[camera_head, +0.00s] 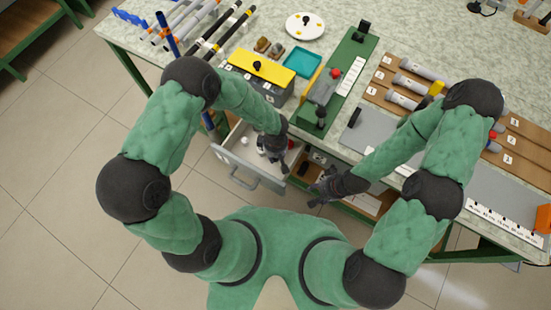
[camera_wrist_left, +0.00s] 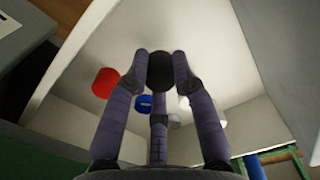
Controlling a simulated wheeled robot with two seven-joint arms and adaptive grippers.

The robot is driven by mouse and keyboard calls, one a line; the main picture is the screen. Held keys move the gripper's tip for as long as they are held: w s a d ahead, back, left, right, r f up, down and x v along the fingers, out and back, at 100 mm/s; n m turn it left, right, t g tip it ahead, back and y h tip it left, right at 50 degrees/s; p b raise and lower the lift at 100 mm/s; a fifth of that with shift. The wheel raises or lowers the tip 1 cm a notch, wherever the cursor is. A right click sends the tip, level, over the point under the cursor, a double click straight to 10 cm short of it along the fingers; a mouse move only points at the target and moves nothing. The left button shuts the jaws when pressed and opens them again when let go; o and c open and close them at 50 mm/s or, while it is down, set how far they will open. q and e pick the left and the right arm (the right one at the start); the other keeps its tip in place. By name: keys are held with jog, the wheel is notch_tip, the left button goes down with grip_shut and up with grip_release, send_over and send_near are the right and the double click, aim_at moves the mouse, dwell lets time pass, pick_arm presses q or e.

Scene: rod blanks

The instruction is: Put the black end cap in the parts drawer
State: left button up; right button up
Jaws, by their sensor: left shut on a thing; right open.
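The black end cap (camera_wrist_left: 160,70) is between the fingertips of my left gripper (camera_wrist_left: 160,66), which is shut on it. In the wrist view the cap is over the white inside of the open parts drawer (camera_wrist_left: 205,30). In the head view my left gripper (camera_head: 274,155) reaches down into the parts drawer (camera_head: 236,168), and its hand hides the cap there. I cannot tell whether the cap touches the drawer floor. My right gripper (camera_head: 318,188) is open and empty, to the right of the drawer.
A red cap (camera_wrist_left: 105,82), a blue ring (camera_wrist_left: 144,102) and pale pieces (camera_wrist_left: 186,104) lie in the drawer. The workbench (camera_head: 352,128) above holds a yellow-topped box (camera_head: 262,66), a teal tray (camera_head: 302,62) and a green fixture (camera_head: 345,60). Floor to the left is clear.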

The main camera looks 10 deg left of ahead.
pick_arm(q)
notch_tip(320, 180, down, 3)
jog(key=shift+f+b, duration=0.1)
jog(key=shift+b, duration=0.45)
jog(key=o, duration=0.7)
notch_tip(320, 180, up, 12)
jog(key=p, duration=0.4)
jog(key=shift+p, duration=0.35)
